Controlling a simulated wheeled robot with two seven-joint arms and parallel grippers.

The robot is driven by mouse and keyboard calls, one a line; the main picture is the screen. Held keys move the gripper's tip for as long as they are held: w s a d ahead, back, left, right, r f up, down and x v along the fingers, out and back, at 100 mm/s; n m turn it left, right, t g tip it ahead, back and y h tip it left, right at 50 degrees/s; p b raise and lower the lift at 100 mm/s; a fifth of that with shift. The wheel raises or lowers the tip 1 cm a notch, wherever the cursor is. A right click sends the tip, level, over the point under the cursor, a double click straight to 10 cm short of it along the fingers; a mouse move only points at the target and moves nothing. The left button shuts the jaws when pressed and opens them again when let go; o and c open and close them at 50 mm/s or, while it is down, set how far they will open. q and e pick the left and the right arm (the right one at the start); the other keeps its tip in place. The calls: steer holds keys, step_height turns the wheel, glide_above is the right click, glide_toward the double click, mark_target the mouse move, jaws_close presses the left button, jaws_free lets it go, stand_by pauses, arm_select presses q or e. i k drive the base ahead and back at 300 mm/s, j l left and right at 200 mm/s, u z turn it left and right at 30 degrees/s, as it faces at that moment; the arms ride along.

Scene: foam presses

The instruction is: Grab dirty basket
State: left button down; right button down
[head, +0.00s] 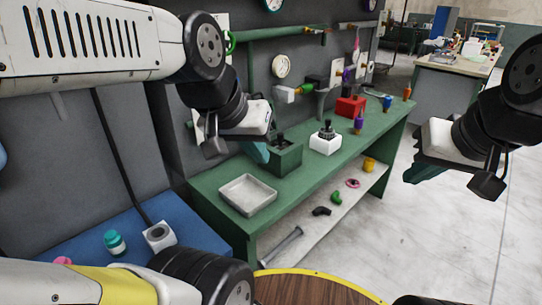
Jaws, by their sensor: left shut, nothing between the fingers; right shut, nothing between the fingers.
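No thing in view can be made out for certain as a dirty basket. The nearest in shape is a shallow, empty-looking grey-white tray (262,196) at the near left end of the green bench (300,180). My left gripper (257,153) hangs above and behind the tray, beside a green box with a black knob (282,156). It is shut and empty, apart from the tray. My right gripper (428,174) is shut and empty over the pale floor, to the right of the bench.
A white box with a black knob (325,140), a red box (350,107) and small bottles stand along the bench. Its lower shelf holds a yellow cup (369,164) and loose parts. A blue surface (140,240) lies left.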

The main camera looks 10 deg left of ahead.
mark_target(280, 145)
steer(key=k+j, duration=0.9)
steer(key=u, duration=0.55)
steer(key=i+l+u, duration=0.45)
steer(key=l, duration=0.2)
steer(key=l+u, duration=0.25)
steer(key=i+l, duration=0.15)
steer(key=l, duration=0.3)
steer(key=i+l, duration=0.1)
steer(key=l, duration=0.3)
steer(key=i+l+u, duration=0.1)
steer(key=l, duration=0.35)
